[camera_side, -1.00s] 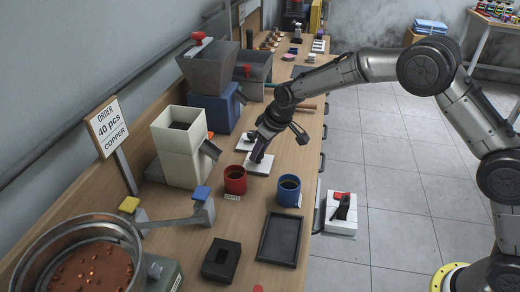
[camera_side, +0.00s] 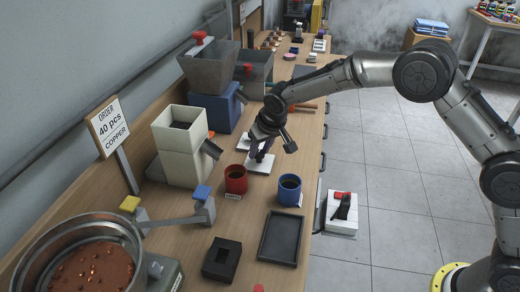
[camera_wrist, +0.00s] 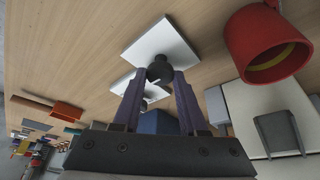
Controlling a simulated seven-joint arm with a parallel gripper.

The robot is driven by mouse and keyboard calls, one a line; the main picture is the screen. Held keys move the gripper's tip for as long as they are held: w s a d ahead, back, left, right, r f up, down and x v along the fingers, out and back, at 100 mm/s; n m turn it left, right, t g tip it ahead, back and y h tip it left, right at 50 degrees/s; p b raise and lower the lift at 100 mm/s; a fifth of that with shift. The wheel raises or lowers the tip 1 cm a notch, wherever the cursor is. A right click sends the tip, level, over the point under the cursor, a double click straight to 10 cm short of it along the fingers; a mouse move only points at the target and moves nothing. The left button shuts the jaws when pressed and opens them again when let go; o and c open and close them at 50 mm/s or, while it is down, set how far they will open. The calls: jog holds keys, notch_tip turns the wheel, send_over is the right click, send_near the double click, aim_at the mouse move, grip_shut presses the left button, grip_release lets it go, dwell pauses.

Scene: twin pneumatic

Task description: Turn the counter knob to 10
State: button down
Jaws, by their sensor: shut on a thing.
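The knob (camera_wrist: 160,70) is a small dark round piece on a white square plate (camera_wrist: 160,40) on the bench. In the side view the plate (camera_side: 260,167) lies behind the red and blue cups, and the knob is mostly hidden by my gripper (camera_side: 259,155). In the wrist view my gripper (camera_wrist: 160,82) has its two purplish fingers on either side of the knob, shut on it. I cannot read any number or mark on the knob or plate.
A red cup (camera_side: 236,180) and a blue cup (camera_side: 289,190) stand close in front of the plate. A cream hopper box (camera_side: 183,150) is to the left. A second white plate (camera_side: 245,142) lies just behind. A dark tray (camera_side: 281,238) lies nearer the front.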

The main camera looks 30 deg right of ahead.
jog(key=shift+s, duration=0.1)
jog(key=shift+c, duration=2.2)
grip_release()
jog(key=shift+r, duration=0.1)
jog(key=v, duration=1.3)
jog(key=shift+r, duration=0.25)
